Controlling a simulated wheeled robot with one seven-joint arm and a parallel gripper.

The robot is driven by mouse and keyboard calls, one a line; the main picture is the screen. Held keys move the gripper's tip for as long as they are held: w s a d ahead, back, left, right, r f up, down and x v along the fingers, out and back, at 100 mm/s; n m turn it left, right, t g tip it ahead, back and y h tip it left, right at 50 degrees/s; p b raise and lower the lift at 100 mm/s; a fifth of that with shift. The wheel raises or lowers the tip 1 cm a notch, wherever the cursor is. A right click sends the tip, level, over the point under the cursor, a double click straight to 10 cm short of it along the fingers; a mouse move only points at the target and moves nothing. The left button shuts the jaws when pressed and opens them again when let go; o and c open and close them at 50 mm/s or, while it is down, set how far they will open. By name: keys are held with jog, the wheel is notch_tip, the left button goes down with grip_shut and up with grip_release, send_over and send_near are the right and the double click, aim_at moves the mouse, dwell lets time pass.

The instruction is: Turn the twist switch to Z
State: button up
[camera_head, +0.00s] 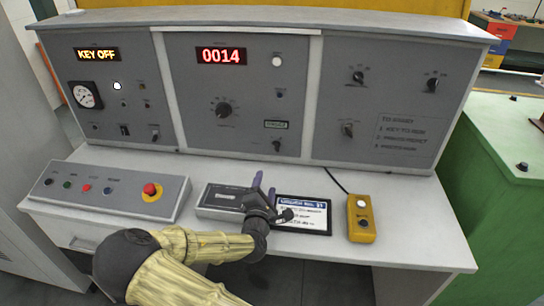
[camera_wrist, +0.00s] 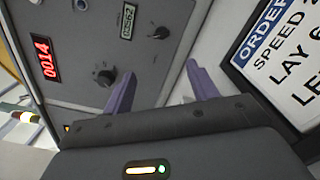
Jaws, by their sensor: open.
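I cannot read the letters that would mark the twist switch. One candidate is a small black switch (camera_head: 277,145) low on the middle panel, under a small counter plate; it also shows in the wrist view (camera_wrist: 160,33), beyond the fingertips. A larger black rotary knob (camera_head: 223,109) sits left of it and also shows in the wrist view (camera_wrist: 105,77). My gripper (camera_head: 264,186) is open and empty above the desk, in front of the middle panel. Its two purple fingers (camera_wrist: 160,78) stand apart, touching no switch.
The right panel has several black knobs (camera_head: 358,77). On the desk are a button box (camera_head: 110,192) with a red mushroom button, a grey device (camera_head: 222,199), an order card (camera_head: 304,213) and a yellow pendant (camera_head: 361,218).

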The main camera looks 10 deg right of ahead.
aim_at(276, 146)
jog(key=shift+w+f, duration=0.15)
jog(key=shift+f, duration=0.15)
jog(key=p+x, duration=0.2)
jog(key=x, duration=1.5)
jog(key=shift+w, duration=0.15)
jog(key=shift+c, duration=0.5)
jog(key=c, duration=0.9)
